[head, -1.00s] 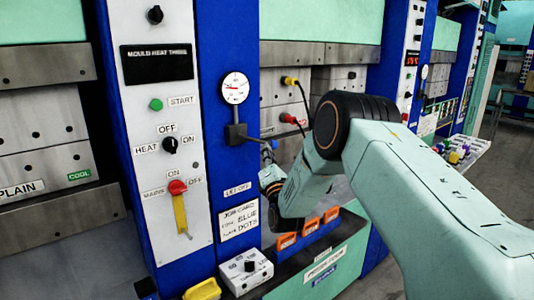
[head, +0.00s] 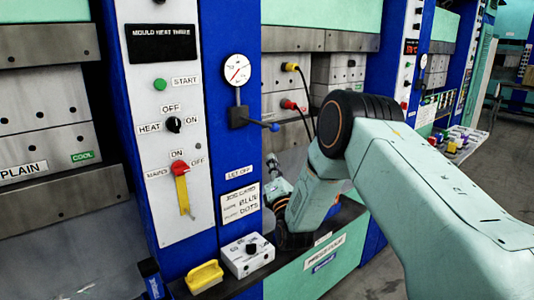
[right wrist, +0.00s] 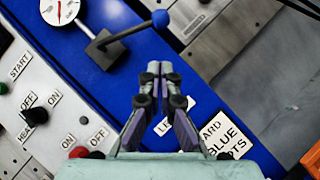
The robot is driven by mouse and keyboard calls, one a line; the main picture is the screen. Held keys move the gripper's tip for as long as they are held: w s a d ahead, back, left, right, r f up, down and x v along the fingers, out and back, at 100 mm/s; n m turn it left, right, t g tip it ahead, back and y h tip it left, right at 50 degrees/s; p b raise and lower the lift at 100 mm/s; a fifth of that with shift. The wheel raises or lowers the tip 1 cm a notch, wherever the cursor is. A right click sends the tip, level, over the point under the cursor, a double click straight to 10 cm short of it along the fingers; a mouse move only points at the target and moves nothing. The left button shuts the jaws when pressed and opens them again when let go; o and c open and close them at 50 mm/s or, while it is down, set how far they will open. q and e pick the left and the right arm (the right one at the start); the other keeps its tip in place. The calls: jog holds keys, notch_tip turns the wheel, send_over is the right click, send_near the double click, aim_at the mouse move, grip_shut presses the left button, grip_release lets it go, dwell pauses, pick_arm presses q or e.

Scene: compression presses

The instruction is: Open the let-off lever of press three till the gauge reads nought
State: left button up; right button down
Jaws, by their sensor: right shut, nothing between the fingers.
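The let-off lever (head: 257,122) is a dark rod with a blue ball end. It juts right and slightly down from a dark block below the round white gauge (head: 236,70) on the blue column. The gauge's red needle lies diagonally; its figures are too small to read. In the right wrist view the lever (right wrist: 125,34) runs to its blue ball, beyond the fingertips. My right gripper (head: 271,160) is shut and empty, below the lever and apart from it. It also shows in the right wrist view (right wrist: 153,68). My left gripper is out of view.
A control panel (head: 165,100) with a red-and-yellow mains switch (head: 181,185) stands left of the column. A white box with a knob (head: 247,256) and a yellow block (head: 204,276) sit on the ledge below. Red and yellow plugs with cables are right of the lever.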

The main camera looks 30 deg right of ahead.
jog(key=s+a+f+m+g+y+b, duration=0.15)
jog(key=s+a+f+m+g, duration=0.35)
jog(key=f, duration=0.5)
jog(key=s+a+f+m+g+y+b, duration=0.1)
jog(key=s+a+f+m+g+y, duration=0.15)
jog(key=s+f+m, duration=0.6)
jog(key=s+a+f+m+g+y+b, duration=0.1)
jog(key=s+a+f+m+g+y, duration=0.2)
jog(key=f, duration=0.9)
jog(key=s+a+f+m+g+b, duration=0.1)
jog(key=s+a+f+g+b, duration=0.2)
jog(key=s, duration=0.7)
jog(key=s+a+f+m+g+b, duration=0.2)
jog(key=s+a+f+g+b, duration=0.1)
jog(key=s+f, duration=0.4)
jog(key=s+a+f+m+g+y+b, duration=0.1)
jog(key=s+f, duration=0.5)
jog(key=s, duration=0.7)
jog(key=a+m+g+b, duration=0.1)
jog(key=a+g+b, duration=0.1)
jog(key=g+b, duration=0.1)
jog(key=shift+a, duration=0.35)
